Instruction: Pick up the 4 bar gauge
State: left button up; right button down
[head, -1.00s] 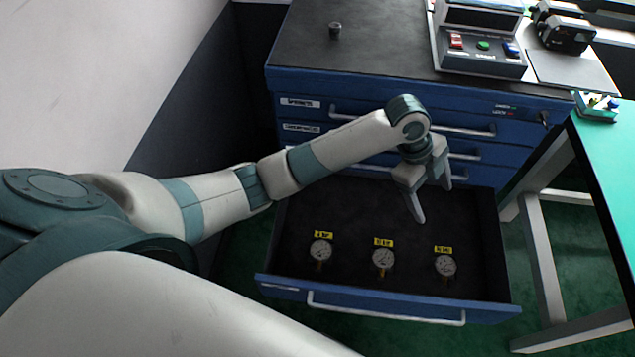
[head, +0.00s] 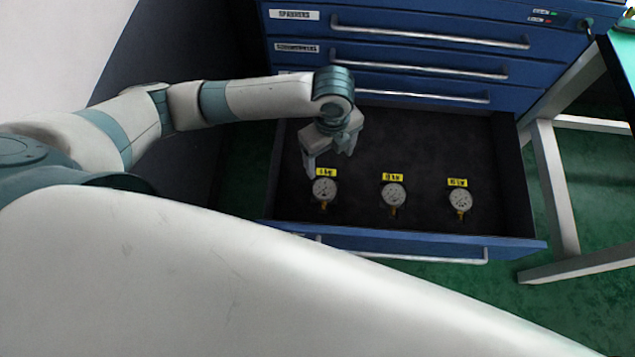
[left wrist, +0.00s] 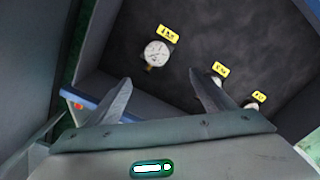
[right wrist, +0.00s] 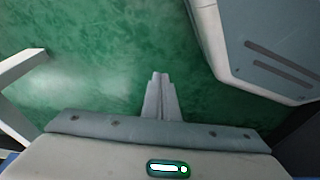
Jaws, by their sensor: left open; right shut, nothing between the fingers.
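Three round gauges with white dials and brass stems lie in the open drawer, each with a yellow label. They are the left gauge (head: 324,189), the middle gauge (head: 393,194) and the right gauge (head: 459,201). The label writing is too small to read surely, so I cannot tell for certain which is the 4 bar gauge. My left gripper (head: 331,162) is open and empty above the drawer, close to the left gauge. In the left wrist view that gauge (left wrist: 157,53) shows beyond the gap between the fingertips. My right gripper (right wrist: 160,76) is shut and empty over green floor.
A table's grey leg frame (head: 550,190) stands at the right. The dark drawer floor behind the middle and right gauges is clear.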

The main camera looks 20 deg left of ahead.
pick_arm(q)
jog(key=shift+s+a+f, duration=0.15)
jog(key=shift+s+a, duration=0.05)
jog(key=shift+a, duration=0.15)
pick_arm(e)
jog(key=shift+s+a+f, duration=0.1)
jog(key=shift+s+a, duration=0.15)
jog(key=shift+a, duration=0.25)
jog(key=shift+s+a+f, duration=0.1)
jog(key=shift+s+a, duration=0.1)
jog(key=shift+a, duration=0.3)
pick_arm(q)
jog(key=shift+f, duration=0.15)
pick_arm(e)
jog(key=shift+r, duration=0.1)
pick_arm(q)
jog(key=b, duration=0.1)
send_over(325, 189)
notch_tip(325, 189, down, 11)
jog(key=shift+s+r, duration=0.1)
jog(key=shift+f, duration=0.6)
pick_arm(e)
jog(key=r, duration=0.1)
jog(key=w+r, duration=0.1)
jog(key=shift+w+a+r, duration=0.1)
jog(key=shift+a+r, duration=0.05)
jog(key=shift+r, duration=0.25)
